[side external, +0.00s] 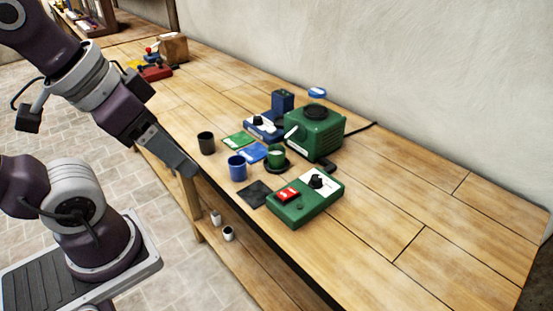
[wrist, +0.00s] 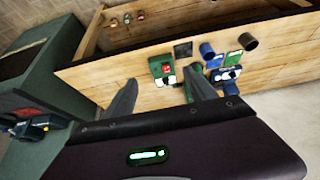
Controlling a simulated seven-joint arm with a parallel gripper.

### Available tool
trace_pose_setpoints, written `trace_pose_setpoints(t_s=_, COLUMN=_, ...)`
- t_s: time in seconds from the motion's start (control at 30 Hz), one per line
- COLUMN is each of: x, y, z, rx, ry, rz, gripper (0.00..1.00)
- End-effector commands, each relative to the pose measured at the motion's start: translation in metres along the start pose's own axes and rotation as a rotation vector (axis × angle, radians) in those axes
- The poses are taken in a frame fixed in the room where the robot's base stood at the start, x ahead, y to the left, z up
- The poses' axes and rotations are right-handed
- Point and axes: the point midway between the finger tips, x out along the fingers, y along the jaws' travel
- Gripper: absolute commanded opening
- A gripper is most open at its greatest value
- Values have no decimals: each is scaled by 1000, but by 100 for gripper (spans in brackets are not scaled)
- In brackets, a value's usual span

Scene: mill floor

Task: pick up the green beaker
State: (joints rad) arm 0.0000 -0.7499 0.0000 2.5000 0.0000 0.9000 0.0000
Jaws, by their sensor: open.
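The green beaker (side external: 276,157) stands upright on a small dark round base on the wooden bench, in front of the green machine. In the wrist view a small green shape beside the right finger looks like this beaker (wrist: 197,68), partly hidden. My gripper (side external: 190,170) is at the bench's front edge, left of the beaker and apart from it. In the wrist view my gripper (wrist: 160,75) has its two fingers spread, with nothing held between them.
A blue beaker (side external: 237,168) and a dark grey beaker (side external: 206,143) stand left of the green beaker. A green box with a red switch (side external: 305,205) is nearer the front; the green machine (side external: 315,130) stands behind. The bench's right part is clear.

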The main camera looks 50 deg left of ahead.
Motion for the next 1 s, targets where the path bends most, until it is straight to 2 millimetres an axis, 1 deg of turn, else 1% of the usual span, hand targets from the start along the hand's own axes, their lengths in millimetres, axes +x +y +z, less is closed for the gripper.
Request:
trace_pose_setpoints(t_s=0.27, x=0, y=0, z=0, rx=0, ry=0, rz=0, gripper=70)
trace_pose_setpoints(t_s=0.33, x=0, y=-1, z=-7, rx=-13, ry=-8, rz=-1, gripper=70)
trace_pose_setpoints(t_s=0.37, x=1, y=-2, z=-13, rx=-28, ry=-19, rz=-2, gripper=70)
trace_pose_setpoints(t_s=0.43, x=5, y=-5, z=-39, rx=-83, ry=-58, rz=-6, gripper=70)
trace_pose_setpoints(t_s=0.47, x=10, y=-8, z=-55, rx=-116, ry=-79, rz=-10, gripper=70)
trace_pose_setpoints(t_s=0.5, x=18, y=-14, z=-77, rx=-168, ry=-111, rz=-16, gripper=70)
trace_pose_setpoints(t_s=0.53, x=27, y=-19, z=-95, rx=-208, ry=-135, rz=-22, gripper=70)
trace_pose_setpoints(t_s=0.57, x=38, y=-24, z=-111, rx=-250, ry=-160, rz=-28, gripper=70)
trace_pose_setpoints(t_s=0.6, x=55, y=-33, z=-133, rx=-305, ry=-192, rz=-38, gripper=70)
trace_pose_setpoints(t_s=0.67, x=88, y=-48, z=-161, rx=-390, ry=-242, rz=-58, gripper=70)
trace_pose_setpoints(t_s=0.7, x=114, y=-60, z=-177, rx=-446, ry=-275, rz=-74, gripper=70)
trace_pose_setpoints(t_s=0.77, x=156, y=-79, z=-195, rx=-527, ry=-322, rz=-98, gripper=70)
trace_pose_setpoints(t_s=0.8, x=184, y=-92, z=-202, rx=-578, ry=-351, rz=-115, gripper=70)
trace_pose_setpoints(t_s=0.87, x=224, y=-109, z=-208, rx=-642, ry=-390, rz=-139, gripper=70)
trace_pose_setpoints(t_s=0.9, x=248, y=-118, z=-208, rx=-679, ry=-412, rz=-154, gripper=70)
trace_pose_setpoints(t_s=1.0, x=290, y=-136, z=-204, rx=-741, ry=-448, rz=-181, gripper=70)
